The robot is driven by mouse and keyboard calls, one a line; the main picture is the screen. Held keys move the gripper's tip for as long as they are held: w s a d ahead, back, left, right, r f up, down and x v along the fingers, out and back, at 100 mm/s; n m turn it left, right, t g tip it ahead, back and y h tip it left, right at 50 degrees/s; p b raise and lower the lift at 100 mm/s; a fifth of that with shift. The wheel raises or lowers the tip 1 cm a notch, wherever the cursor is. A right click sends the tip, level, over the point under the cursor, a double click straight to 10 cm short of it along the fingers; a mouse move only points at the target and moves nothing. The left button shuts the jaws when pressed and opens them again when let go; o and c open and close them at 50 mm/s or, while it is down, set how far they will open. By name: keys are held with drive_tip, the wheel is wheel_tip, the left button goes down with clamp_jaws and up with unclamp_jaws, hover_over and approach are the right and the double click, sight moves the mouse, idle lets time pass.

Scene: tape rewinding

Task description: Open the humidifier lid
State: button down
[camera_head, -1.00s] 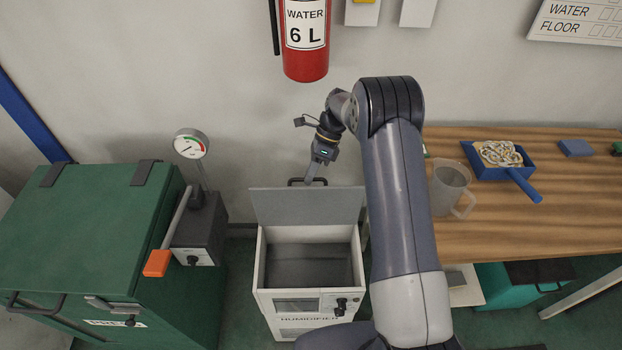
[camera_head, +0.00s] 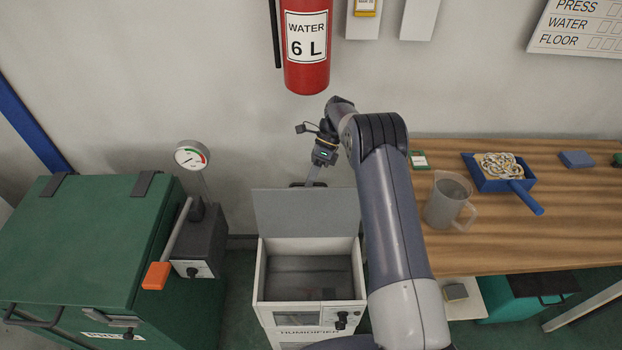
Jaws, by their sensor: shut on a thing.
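The humidifier (camera_head: 305,316) is a white box on the floor with a dark, open inside and a black knob on its front. Its grey lid (camera_head: 306,211) stands upright along the back edge, swung away from the opening. A dark lid handle (camera_head: 305,184) shows just above the lid's top edge. My gripper (camera_head: 313,180) is at that handle, behind the top edge of the lid, and is shut on it. The fingertips are partly hidden by the lid.
A green press (camera_head: 75,240) with an orange-ended lever (camera_head: 156,275) and a gauge (camera_head: 192,156) stands left. At right, a wooden table (camera_head: 500,235) carries a clear jug (camera_head: 448,200) and a blue scoop (camera_head: 500,178). The wall is close behind the lid.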

drive_tip(key=shift+s+f, duration=0.2)
drive_tip(key=shift+f, duration=0.3)
drive_tip(key=c, duration=1.8)
unclamp_jaws()
drive_tip(key=o, duration=0.3)
drive_tip(key=shift+w+r, duration=0.1)
drive_tip(key=shift+r, duration=0.15)
drive_tip(key=shift+w, duration=0.1)
drive_tip(key=b+v, duration=0.1)
drive_tip(key=v, duration=0.6)
drive_tip(key=shift+b, duration=0.3)
drive_tip(key=p+x, duration=0.1)
drive_tip(key=x, duration=0.6)
drive_tip(key=shift+p, duration=0.35)
drive_tip(key=shift+r, duration=0.1)
